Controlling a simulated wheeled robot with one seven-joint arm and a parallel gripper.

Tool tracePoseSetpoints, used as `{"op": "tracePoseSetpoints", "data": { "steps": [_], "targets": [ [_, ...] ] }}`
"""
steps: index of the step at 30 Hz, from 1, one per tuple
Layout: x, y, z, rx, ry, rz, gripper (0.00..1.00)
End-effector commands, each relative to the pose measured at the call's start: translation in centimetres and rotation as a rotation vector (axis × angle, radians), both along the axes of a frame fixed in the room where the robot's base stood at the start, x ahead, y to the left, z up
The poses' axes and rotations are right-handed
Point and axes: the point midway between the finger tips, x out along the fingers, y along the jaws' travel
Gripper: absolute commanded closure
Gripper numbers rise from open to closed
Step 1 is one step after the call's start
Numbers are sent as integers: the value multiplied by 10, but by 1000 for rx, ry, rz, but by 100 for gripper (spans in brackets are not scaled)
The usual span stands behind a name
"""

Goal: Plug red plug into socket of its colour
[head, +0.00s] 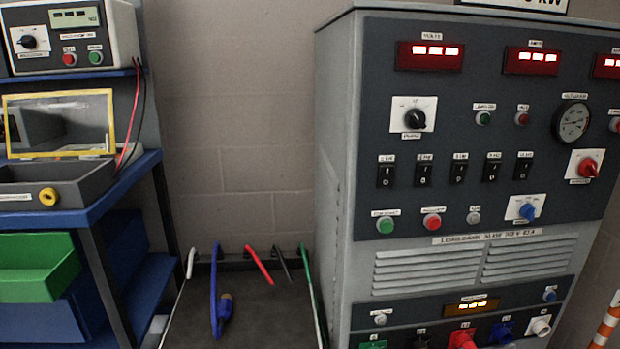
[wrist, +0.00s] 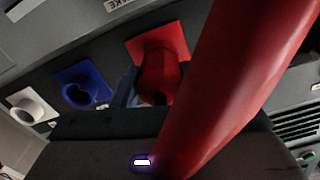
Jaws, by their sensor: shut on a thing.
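The red socket has a square red plate (wrist: 172,37) in the wrist view and shows at the bottom edge of the head view (head: 462,338). In the wrist view my gripper (wrist: 146,98) is right at this socket, shut on the red plug (wrist: 158,82). The plug's red body overlaps the socket's red collar, so I cannot tell how deep it sits or whether it is in. A thick red cable (wrist: 228,85) crosses close in front of the wrist camera and hides the right side. The fingertips are mostly hidden behind the gripper body. My gripper is out of the head view.
Beside the red socket are a blue socket (wrist: 84,86) and a white socket (wrist: 30,106). A green socket (head: 372,345) and a black one (head: 420,340) are at the panel's other side. A dark trolley (head: 262,310) with several cables and a blue plug (head: 225,308) stands left of the cabinet.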

Motion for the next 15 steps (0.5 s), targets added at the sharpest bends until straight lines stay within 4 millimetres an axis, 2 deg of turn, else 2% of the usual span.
{"op": "tracePoseSetpoints", "data": {
  "steps": [1,7,15],
  "targets": [
    [8,2,7,58,-10,3,92],
    [9,3,6,267,11,5,92],
    [9,4,5,340,19,6,92]
  ]
}}
